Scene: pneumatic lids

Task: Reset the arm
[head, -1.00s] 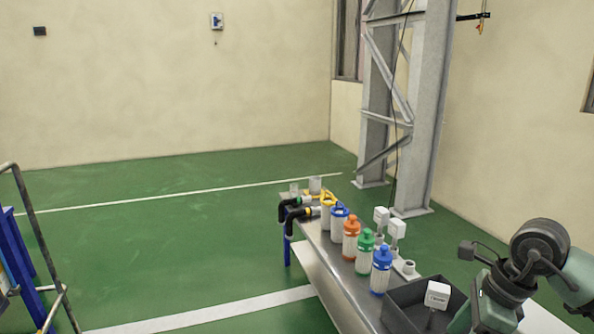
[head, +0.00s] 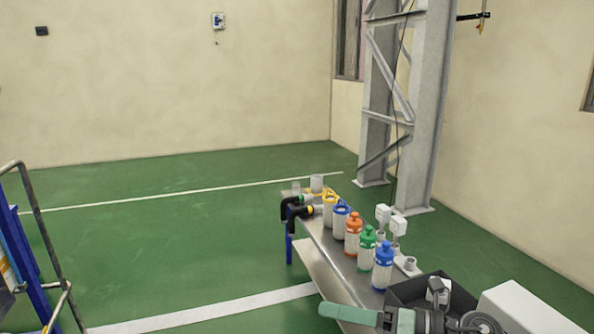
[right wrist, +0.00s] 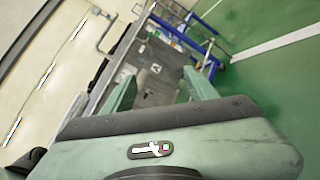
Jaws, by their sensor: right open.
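My right gripper (head: 330,312) reaches in at the bottom of the head view, pointing left in front of the dark tray (head: 398,293). In the right wrist view its two green fingers (right wrist: 160,80) stand apart with nothing between them. My left gripper is not in view.
The metal table (head: 330,255) carries a row of bottles with blue, orange (head: 353,236), green (head: 366,250) and yellow tops. Black elbow pipes (head: 300,217) stand at its far end. A white box (head: 525,308) is at the right.

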